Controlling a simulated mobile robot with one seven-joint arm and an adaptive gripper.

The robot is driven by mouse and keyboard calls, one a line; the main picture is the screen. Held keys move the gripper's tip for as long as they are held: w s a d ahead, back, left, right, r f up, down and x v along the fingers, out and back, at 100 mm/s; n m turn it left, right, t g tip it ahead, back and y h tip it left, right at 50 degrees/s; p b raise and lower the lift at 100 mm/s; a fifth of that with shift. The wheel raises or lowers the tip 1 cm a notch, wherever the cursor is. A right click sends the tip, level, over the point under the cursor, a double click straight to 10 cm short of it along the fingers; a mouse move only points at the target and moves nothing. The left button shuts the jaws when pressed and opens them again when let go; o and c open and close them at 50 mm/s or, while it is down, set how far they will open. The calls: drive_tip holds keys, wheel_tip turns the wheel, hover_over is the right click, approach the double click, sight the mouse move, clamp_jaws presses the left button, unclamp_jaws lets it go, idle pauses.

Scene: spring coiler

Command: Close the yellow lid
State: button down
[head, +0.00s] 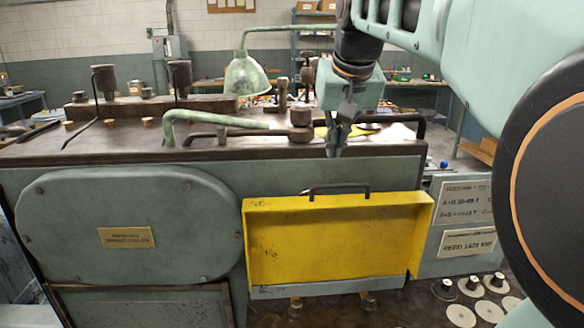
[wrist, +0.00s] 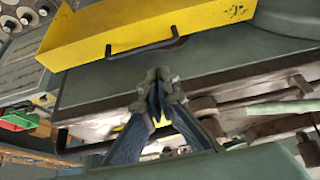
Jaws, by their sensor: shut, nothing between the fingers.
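The yellow lid (head: 335,240) is a wide, shallow panel with raised side edges on the front of the green machine. A black bar handle (head: 337,187) sits at its top edge. My gripper (head: 333,153) points down in front of the machine's upper edge, just above the handle and apart from it. Its fingers are together with nothing between them. In the wrist view the lid (wrist: 190,22) runs across the top, with the handle (wrist: 146,49) beyond my fingertips (wrist: 157,85). The lid's hinges cannot be made out.
A green lever (head: 215,122) and a round dark knob (head: 302,118) stand on the machine top left of my gripper. A second black handle (head: 415,120) is to its right. A green lamp (head: 245,77) hangs behind. Round discs (head: 490,311) lie at the lower right.

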hover_over(327, 199)
wheel_tip(327, 199, down, 9)
drive_tip(key=shift+w+r, duration=0.15)
idle(0.5)
